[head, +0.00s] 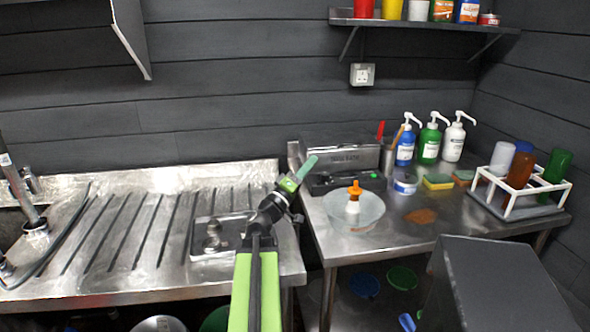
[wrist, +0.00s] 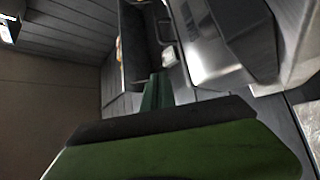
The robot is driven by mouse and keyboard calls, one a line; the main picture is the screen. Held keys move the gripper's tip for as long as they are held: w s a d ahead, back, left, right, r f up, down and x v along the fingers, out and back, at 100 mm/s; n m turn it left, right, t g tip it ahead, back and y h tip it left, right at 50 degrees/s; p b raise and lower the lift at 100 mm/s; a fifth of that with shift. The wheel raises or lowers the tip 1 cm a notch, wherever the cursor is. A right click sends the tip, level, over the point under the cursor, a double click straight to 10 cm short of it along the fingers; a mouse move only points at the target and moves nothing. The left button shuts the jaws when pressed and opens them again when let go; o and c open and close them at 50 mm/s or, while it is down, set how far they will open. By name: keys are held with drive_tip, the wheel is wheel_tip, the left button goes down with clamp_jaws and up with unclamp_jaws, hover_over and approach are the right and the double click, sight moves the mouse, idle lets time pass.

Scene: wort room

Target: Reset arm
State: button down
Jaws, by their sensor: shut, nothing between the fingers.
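My gripper (head: 306,167) is at the end of my green and black arm, raised in front of the gap between the sink drainboard and the steel table. Its green fingers are together and nothing shows between them. In the wrist view the green fingers (wrist: 157,92) point toward dark and metal surfaces. The gripper appears in front of the steel box on the table, and I cannot tell how far it is from it.
A sink drainboard (head: 130,225) with a small tray (head: 217,240) lies left. The steel table (head: 345,243) holds a glass bowl (head: 368,213) with an orange-topped item, pump bottles (head: 428,145) and a white bottle rack (head: 545,187). A dark box (head: 490,285) stands front right. A wall shelf (head: 400,20) hangs above.

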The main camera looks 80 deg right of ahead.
drive_tip(key=shift+s+d, duration=0.3)
drive_tip(key=shift+s, duration=0.2)
